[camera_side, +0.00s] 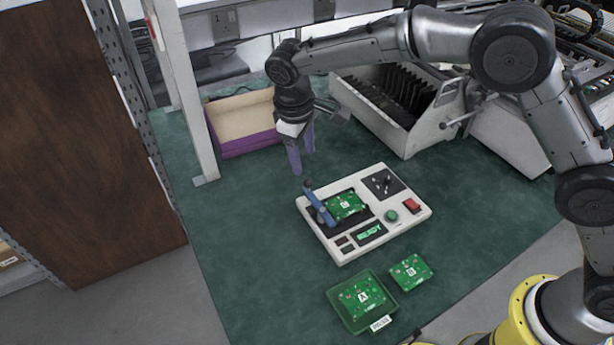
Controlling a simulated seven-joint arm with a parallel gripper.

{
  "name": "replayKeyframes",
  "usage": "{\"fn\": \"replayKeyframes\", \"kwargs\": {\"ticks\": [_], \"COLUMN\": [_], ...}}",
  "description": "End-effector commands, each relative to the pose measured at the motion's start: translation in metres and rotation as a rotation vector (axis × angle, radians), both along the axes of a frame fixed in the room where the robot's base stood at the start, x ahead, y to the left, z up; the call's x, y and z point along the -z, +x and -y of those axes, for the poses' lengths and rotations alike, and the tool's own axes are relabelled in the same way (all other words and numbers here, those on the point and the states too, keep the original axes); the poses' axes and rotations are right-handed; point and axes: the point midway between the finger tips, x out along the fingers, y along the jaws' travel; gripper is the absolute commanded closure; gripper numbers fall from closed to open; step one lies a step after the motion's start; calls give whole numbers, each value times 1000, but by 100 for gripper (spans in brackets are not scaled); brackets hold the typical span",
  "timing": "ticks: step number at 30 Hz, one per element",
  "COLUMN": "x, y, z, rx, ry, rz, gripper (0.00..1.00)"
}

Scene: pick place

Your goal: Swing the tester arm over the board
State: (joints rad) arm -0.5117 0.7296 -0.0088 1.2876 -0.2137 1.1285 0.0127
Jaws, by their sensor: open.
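The white tester (407,222) sits on the green mat, with a dark panel, knobs and a red button. A green board (346,205) lies in its dark recess. The blue tester arm (318,205) lies at the left side of the recess, beside the board, its upper end dark. My gripper (301,162) is above and behind the tester, fingers pointing down. It is open and empty, apart from the tester arm.
A green tray (342,313) in front holds a board marked A (362,296). Another board (411,272) lies to its right. A purple-edged box (250,145) and a grey slotted rack (420,139) stand behind. The mat (235,245) left of the tester is clear.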

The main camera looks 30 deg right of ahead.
Motion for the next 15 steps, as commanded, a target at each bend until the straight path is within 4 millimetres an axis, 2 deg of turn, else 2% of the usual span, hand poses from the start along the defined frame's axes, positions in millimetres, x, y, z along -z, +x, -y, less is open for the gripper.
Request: {"fn": "replayKeyframes", "kwargs": {"ticks": [3,9,15], "x": [25,59,80], "y": [2,6,9], "z": [5,11,14], "rx": [1,2,2], "ry": [-3,0,1], "rz": [-4,-2,0], "gripper": [41,41,41]}}
